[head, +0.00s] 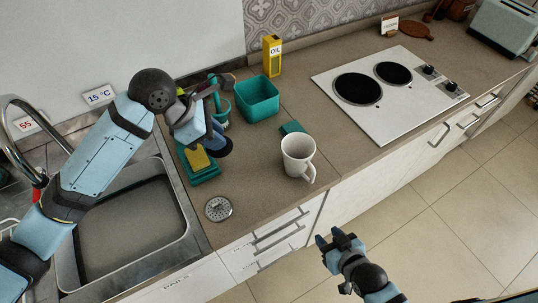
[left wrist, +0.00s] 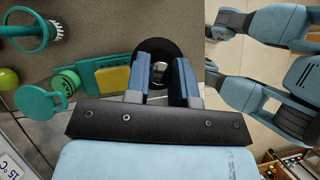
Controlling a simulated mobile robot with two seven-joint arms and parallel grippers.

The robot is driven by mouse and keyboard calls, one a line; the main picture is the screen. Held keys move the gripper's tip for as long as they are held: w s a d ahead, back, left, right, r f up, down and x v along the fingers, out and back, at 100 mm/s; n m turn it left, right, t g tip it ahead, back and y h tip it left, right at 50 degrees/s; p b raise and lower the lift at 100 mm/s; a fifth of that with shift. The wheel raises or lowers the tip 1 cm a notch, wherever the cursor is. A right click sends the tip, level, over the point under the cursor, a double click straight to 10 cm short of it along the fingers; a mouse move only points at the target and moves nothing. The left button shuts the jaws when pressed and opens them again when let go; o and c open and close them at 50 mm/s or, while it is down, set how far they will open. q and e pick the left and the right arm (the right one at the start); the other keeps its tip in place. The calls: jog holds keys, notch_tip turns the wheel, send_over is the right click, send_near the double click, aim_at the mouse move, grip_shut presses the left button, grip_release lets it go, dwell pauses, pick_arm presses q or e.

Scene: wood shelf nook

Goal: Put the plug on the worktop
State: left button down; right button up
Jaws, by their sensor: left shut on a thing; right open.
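The plug, a dark round disc with a grey metal middle, shows between and behind the fingertips in the left wrist view (left wrist: 152,47). My left gripper (left wrist: 162,82) is shut on it. In the head view my left gripper (head: 212,143) is over the worktop (head: 262,185), beside the sink, and the dark plug (head: 225,150) is partly hidden by the fingers. Whether the plug touches the worktop cannot be told. My right gripper (head: 336,242) is open and empty, in front of the drawers and over the floor.
A white mug (head: 298,157) and a metal strainer (head: 218,208) stand on the worktop near its front edge. A teal tray with a yellow sponge (head: 197,158) is by the sink (head: 130,235). A teal bin (head: 257,98), oil carton (head: 272,56) and hob (head: 388,92) are farther back.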

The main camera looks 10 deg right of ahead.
aim_at(230, 141)
pick_arm(q)
jog(key=d, duration=0.2)
jog(key=d+r, duration=0.1)
jog(key=shift+w, duration=0.35)
notch_tip(230, 141, down, 14)
jog(key=shift+a+r, duration=0.15)
jog(key=shift+r, duration=0.05)
jog(key=shift+f, duration=2.65)
pick_arm(e)
jog(key=shift+w+d+r, duration=0.15)
jog(key=shift+d, duration=0.25)
pick_arm(q)
jog(key=c, duration=1)
grip_release()
jog(key=shift+f, duration=0.1)
pick_arm(e)
jog(key=shift+r, duration=0.1)
